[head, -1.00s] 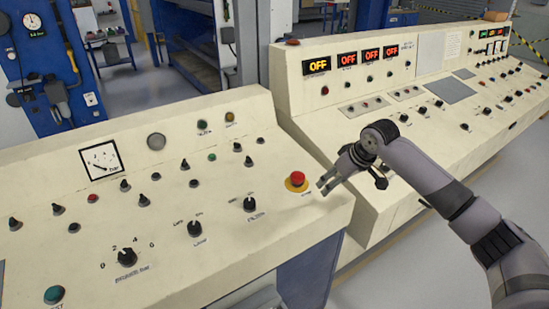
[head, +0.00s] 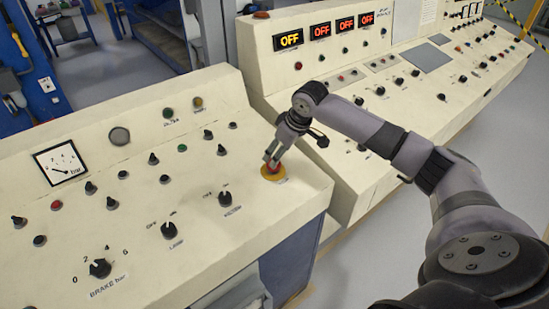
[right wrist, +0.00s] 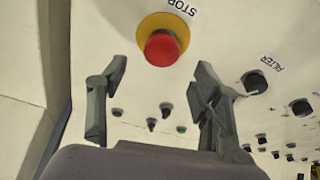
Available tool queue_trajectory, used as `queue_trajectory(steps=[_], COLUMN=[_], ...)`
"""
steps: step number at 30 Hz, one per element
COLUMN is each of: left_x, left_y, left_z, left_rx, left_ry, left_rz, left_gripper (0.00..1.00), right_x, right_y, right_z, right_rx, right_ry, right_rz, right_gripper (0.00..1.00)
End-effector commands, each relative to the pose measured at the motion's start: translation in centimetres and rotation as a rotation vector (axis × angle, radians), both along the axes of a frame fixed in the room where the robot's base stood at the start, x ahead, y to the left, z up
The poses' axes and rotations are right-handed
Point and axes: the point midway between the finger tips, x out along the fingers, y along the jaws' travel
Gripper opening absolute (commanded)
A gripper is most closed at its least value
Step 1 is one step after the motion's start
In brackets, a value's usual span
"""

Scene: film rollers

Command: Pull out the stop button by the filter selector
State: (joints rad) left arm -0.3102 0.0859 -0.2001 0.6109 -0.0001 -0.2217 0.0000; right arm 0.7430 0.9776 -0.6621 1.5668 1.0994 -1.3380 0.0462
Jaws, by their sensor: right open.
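The red stop button (head: 273,169) sits on a yellow ring at the right end of the near cream panel (head: 300,190). In the right wrist view the red stop button (right wrist: 162,48) shows whole, with the label STOP beside it. The filter selector (head: 225,198) is a black knob to its left in the head view. It also shows in the right wrist view (right wrist: 254,82). My right gripper (head: 271,160) is at the button in the head view and hides part of it. In the right wrist view its fingers (right wrist: 158,80) are apart, with nothing between them. I cannot tell whether they touch the button.
A second console (head: 340,90) with lit OFF displays stands behind and to the right. The panel around the button is flat.

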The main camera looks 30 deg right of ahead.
Motion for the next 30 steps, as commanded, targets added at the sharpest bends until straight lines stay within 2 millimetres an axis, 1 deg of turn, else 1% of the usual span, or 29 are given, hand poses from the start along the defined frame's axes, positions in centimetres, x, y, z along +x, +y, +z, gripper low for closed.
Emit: queue_trajectory(steps=[1, 3, 6, 10, 14, 21, 30], left_x=[0.7, 1.5, 2.3, 2.4, 2.1, 1.3, 1.1], left_y=[-0.2, -0.5, -0.8, -0.9, -0.9, -0.8, -0.7], left_z=[0.3, 0.5, 0.8, 0.9, 0.9, 0.8, 0.8], left_rx=[-0.003, -0.007, -0.012, -0.012, -0.011, -0.011, -0.009], left_ry=[-0.01, -0.022, -0.035, -0.036, -0.032, -0.02, -0.017], left_rz=[0.001, 0.001, 0.003, 0.003, 0.003, 0.003, 0.002], left_gripper=[0.0, 0.0, 0.0, 0.0, 0.0, 0.0, 0.0], right_x=[0.4, 0.8, 1.4, 1.8, 2.0, 2.0, 2.0], right_y=[0.2, 0.3, 0.4, 0.5, 0.5, 0.5, 0.5], right_z=[-0.9, -2.1, -3.4, -4.4, -4.9, -4.9, -4.9], right_rx=[0.003, 0.002, 0.002, 0.002, 0.001, 0.0, 0.001], right_ry=[0.003, 0.003, 0.0, -0.001, -0.001, -0.001, -0.001], right_rz=[-0.002, -0.001, -0.001, -0.001, -0.001, 0.0, -0.001], right_gripper=[0.59, 0.59, 0.59, 0.59, 0.59, 0.58, 0.38])
